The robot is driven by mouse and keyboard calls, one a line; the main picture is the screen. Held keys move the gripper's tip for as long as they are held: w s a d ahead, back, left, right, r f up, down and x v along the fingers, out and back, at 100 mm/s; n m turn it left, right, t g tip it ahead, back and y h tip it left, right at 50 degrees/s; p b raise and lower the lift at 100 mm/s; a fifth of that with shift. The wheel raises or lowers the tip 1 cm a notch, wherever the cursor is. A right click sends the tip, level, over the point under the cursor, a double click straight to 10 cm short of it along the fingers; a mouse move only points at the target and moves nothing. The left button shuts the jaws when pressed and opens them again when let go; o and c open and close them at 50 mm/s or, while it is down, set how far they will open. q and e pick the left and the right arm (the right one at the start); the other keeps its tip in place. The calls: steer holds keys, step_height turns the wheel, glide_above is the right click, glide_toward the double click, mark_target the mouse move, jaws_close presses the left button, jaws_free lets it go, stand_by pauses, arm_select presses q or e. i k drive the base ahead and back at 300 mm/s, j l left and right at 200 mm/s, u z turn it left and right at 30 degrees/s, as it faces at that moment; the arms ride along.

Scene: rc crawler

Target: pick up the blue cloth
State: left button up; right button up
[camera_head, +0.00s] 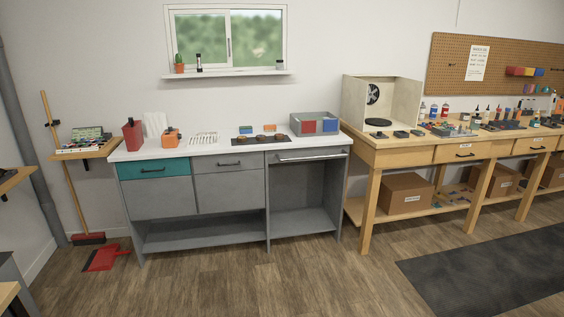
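A grey bin (314,117) stands at the right end of the white-topped counter (217,149). A blue patch (330,125) shows at its front right, beside a red patch (309,127). The blue patch may be the blue cloth, but it is too small to tell whether it is cloth, or whether it lies in the bin or is part of its front. Neither of my grippers is in view.
The counter also holds a red container (132,135), an orange object (171,138) and a dark tray (261,140). A wooden workbench (400,154) with bottles and tools stands right. A broom and red dustpan (102,258) are at left. The floor in front is clear.

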mark_target(330, 125)
steer(key=i+j+z, duration=0.1)
steer(key=i+z, duration=0.35)
steer(key=i, duration=1.45)
